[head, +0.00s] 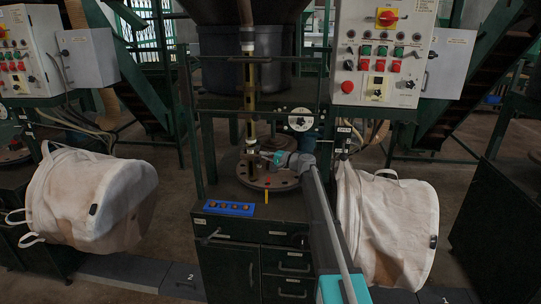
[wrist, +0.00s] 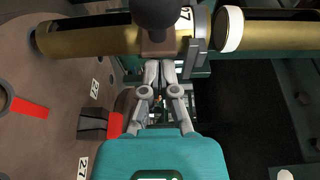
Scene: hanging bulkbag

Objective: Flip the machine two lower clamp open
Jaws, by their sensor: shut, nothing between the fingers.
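The machine (head: 240,230) stands in the middle of the head view, with a round plate (head: 285,183) on its top and an upright brass post (head: 250,108) above it. My gripper (head: 262,156) reaches in from the right, close to the lower part of that post. In the wrist view the brass post (wrist: 90,40) lies across the top. A dark round knob (wrist: 157,10) and a brown block (wrist: 156,48) are on it, probably the lower clamp. My gripper (wrist: 162,68) is shut and empty, its tips just at the block. Whether they touch it is unclear.
A blue tray (head: 228,208) with several knobs lies on the machine's front left. A control panel (head: 383,50) is at upper right.

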